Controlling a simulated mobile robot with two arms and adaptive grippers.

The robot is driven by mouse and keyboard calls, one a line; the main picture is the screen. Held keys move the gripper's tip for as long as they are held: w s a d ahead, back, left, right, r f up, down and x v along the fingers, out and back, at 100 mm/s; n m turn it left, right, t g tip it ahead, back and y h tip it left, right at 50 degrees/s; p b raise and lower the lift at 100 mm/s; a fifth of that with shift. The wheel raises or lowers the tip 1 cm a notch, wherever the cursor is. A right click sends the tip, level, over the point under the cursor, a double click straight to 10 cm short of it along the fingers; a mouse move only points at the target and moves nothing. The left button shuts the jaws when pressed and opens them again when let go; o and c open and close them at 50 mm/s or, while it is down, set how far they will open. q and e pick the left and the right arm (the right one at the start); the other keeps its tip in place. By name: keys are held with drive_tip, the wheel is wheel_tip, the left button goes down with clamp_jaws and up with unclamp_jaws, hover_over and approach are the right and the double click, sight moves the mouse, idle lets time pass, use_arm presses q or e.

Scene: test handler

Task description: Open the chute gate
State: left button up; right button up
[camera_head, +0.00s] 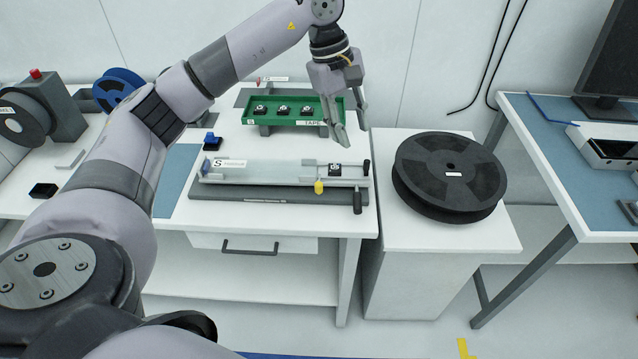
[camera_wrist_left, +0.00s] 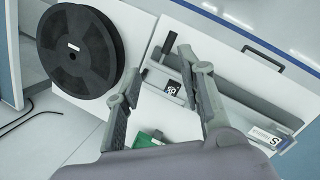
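The chute (camera_head: 265,174) is a long pale channel marked "S" on a dark grey base, lying across the table. It also shows in the left wrist view (camera_wrist_left: 245,108). Near its right end sits a small black part with a white label (camera_head: 335,170). A black handle (camera_head: 358,201) and a black upright grip (camera_head: 366,168) stand at that end, and a yellow knob (camera_head: 319,187) is on the front. Which of these is the gate I cannot tell. My left gripper (camera_head: 351,130) is open and empty, pointing down above and behind the chute's right end. My right gripper is not in view.
A green tray (camera_head: 268,122) with several black parts is behind the chute. A large black reel (camera_head: 450,172) lies on the cabinet to the right. A small blue object (camera_head: 212,141) and a blue reel (camera_head: 118,88) are at the left.

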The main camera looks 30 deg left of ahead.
sight(319, 184)
use_arm(q)
drive_tip(key=s+a+y, duration=0.2)
drive_tip(key=a+y, duration=0.1)
drive_tip(key=a, duration=0.3)
drive_tip(key=shift+n+g, duration=0.3)
drive_tip(key=f+p, duration=0.1)
drive_tip(key=f, duration=0.5)
drive_tip(key=f+p, duration=0.1)
drive_tip(key=f, duration=0.5)
drive_tip(key=f+p, duration=0.1)
drive_tip(key=f, duration=0.5)
drive_tip(key=shift+w, duration=0.25)
clamp_jaws()
